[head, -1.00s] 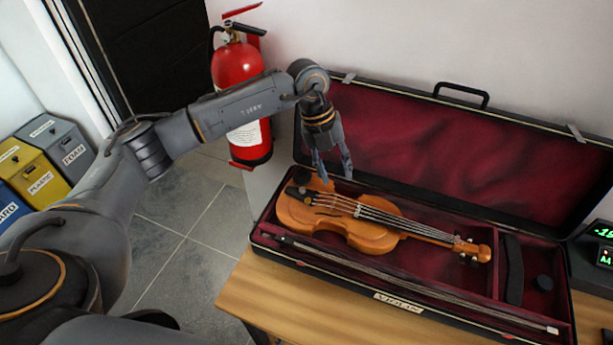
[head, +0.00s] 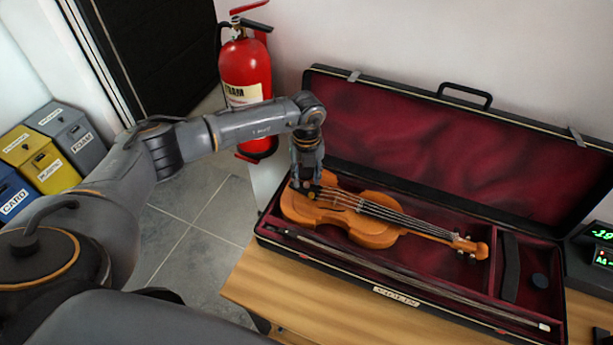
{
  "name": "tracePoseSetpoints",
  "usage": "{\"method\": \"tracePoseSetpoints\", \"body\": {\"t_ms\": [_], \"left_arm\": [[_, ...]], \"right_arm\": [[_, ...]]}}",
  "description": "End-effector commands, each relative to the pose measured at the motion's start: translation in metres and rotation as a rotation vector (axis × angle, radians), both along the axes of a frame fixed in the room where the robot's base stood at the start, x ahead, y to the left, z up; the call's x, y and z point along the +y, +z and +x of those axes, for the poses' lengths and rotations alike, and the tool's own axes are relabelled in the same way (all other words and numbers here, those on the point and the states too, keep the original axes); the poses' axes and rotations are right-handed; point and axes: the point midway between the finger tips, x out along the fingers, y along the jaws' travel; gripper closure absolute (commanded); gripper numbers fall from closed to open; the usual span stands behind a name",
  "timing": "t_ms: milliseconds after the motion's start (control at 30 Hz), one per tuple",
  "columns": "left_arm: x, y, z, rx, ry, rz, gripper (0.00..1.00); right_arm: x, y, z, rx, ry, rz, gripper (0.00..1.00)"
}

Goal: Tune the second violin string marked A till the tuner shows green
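The brown violin (head: 365,228) lies in its open case, its scroll toward the right. My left gripper (head: 305,187) points down at the violin's left end, by the dark chin rest and tailpiece. Its fingers look apart, with nothing clearly held between them. Whether they touch the violin cannot be told. The strings run right along the neck, but their markings are too small to read. The tuner (head: 602,240) is cut off by the right edge. My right gripper is not in view.
The violin case (head: 395,292) rests on a wooden table (head: 290,298), its red-lined lid raised behind. A bow (head: 400,278) lies along the case's front. A red fire extinguisher (head: 246,72) hangs behind my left arm. Several recycling bins (head: 45,150) stand at far left.

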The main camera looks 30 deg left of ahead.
Motion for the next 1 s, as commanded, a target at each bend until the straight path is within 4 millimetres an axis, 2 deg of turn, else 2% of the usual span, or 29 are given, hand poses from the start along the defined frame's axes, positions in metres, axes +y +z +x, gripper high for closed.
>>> {"method": "tracePoseSetpoints", "body": {"t_ms": [200, 467, 600, 667, 1000], "left_arm": [[0.000, -0.014, 0.000, 0.001, 0.000, 0.001, 0.62], [0.000, -0.015, 0.000, -0.001, 0.000, 0.001, 0.62], [0.000, -0.015, 0.000, -0.001, -0.001, 0.001, 0.90], [0.000, -0.015, 0.000, -0.001, -0.001, 0.001, 1.00], [0.000, -0.016, 0.000, -0.001, -0.022, 0.000, 1.00]], "right_arm": [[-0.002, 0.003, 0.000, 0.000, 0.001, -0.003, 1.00], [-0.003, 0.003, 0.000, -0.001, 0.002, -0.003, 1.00], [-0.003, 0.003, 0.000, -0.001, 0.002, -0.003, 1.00], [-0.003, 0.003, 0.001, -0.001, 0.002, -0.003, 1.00], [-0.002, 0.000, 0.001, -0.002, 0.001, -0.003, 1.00]]}}
